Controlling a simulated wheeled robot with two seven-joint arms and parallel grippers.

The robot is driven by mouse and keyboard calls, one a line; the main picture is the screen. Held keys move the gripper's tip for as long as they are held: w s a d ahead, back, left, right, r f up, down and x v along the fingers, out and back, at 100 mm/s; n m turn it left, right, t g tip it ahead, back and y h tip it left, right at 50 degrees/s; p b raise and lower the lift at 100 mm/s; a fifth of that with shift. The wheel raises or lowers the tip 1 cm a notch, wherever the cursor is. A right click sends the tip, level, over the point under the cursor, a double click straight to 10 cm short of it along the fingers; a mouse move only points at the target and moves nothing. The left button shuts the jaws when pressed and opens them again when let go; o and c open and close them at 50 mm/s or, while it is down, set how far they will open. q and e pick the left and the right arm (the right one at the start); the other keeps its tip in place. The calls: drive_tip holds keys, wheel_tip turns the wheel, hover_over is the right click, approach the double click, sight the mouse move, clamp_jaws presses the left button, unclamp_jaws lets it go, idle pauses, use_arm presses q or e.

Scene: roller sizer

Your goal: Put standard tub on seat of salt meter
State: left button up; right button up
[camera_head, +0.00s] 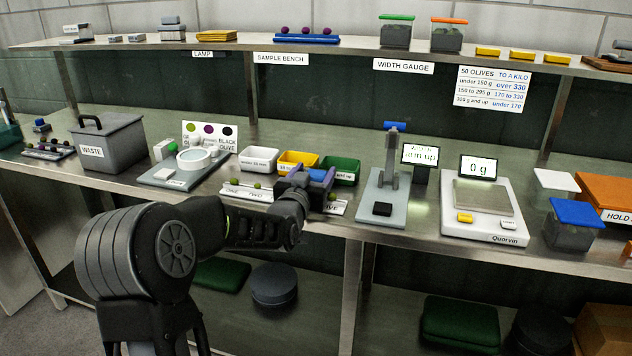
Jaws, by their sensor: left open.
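I cannot tell for sure which thing is the standard tub; no readable label names it. Clear tubs with a green lid (396,31) and an orange lid (446,35) stand on the upper shelf, and a blue-lidded tub (572,226) stands on the bench at right. My left gripper (312,182) is open over the bench's front, by the white, yellow and green bins, away from all these tubs. My right gripper is out of view.
A lever gauge (388,185) and a scale (478,212) reading 0 g stand right of my left gripper. A grey waste bin (108,146) is at left. An orange hold tray (607,193) is at far right. The upper shelf (350,46) overhangs the bench's back.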

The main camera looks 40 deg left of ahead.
use_arm(q)
drive_tip(key=shift+c, duration=0.5)
drive_tip(key=c, duration=1.3)
drive_tip(key=shift+r, duration=0.1)
drive_tip(key=shift+r, duration=0.65)
wheel_tip(320, 180, up, 6)
drive_tip(key=v, duration=1.8)
drive_tip(key=shift+f+b, duration=0.25)
drive_tip(key=shift+b, duration=0.2)
drive_tip(key=shift+d, duration=0.1)
